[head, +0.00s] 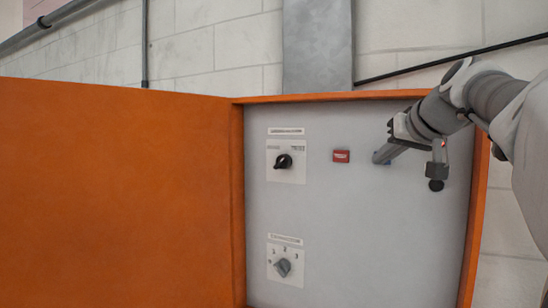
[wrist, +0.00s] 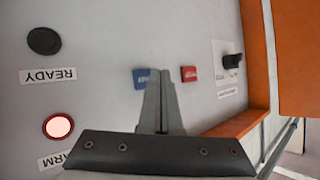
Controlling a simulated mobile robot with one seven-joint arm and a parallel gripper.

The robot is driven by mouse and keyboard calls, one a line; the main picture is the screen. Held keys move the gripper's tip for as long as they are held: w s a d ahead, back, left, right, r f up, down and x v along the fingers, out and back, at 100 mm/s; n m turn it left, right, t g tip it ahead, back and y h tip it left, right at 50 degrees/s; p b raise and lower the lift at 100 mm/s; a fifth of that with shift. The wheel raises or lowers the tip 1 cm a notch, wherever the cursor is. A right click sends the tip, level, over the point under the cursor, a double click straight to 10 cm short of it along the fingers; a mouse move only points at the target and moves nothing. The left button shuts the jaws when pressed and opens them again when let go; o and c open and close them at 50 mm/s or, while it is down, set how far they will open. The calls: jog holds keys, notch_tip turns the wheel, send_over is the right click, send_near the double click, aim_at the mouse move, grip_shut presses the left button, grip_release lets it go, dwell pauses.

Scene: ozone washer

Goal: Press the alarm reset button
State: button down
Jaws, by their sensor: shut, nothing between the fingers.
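A small blue button (wrist: 141,78) with white lettering too small to read is on the grey panel, just left of my fingertips in the wrist view. In the head view only a sliver of blue (head: 387,164) shows beside the fingers. A red button (wrist: 188,74) is just right of the fingertips; it also shows in the head view (head: 341,156), left of my gripper. My gripper (head: 377,158) is shut and empty, its fingertips (wrist: 162,72) at the panel between the two buttons in the wrist view. I cannot tell whether they touch the panel.
A lit red lamp (wrist: 58,126) has an upside-down label ending in "ARM". A dark lamp (wrist: 44,41) is labelled READY. A black rotary switch (head: 283,161) and a grey selector (head: 283,267) are on the panel's left. An orange door (head: 115,190) stands open, and an orange frame surrounds the panel.

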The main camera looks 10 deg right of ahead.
jog(key=shift+w+d, duration=0.1)
jog(key=shift+w, duration=0.05)
jog(key=shift+w+d, duration=0.15)
jog(key=shift+w, duration=0.05)
dwell(0.3)
jog(key=shift+w+d, duration=0.2)
jog(key=shift+w, duration=0.1)
dwell(0.6)
dwell(0.4)
jog(key=shift+s+a+b, duration=0.3)
jog(key=shift+s+a, duration=0.1)
jog(key=shift+s, duration=0.25)
jog(key=shift+s+a+r+b, duration=0.1)
jog(key=shift+s+a+b, duration=0.6)
jog(key=shift+s, duration=0.4)
jog(key=shift+s+a+b, duration=0.5)
jog(key=shift+s+a, duration=0.3)
jog(key=shift+s, duration=0.25)
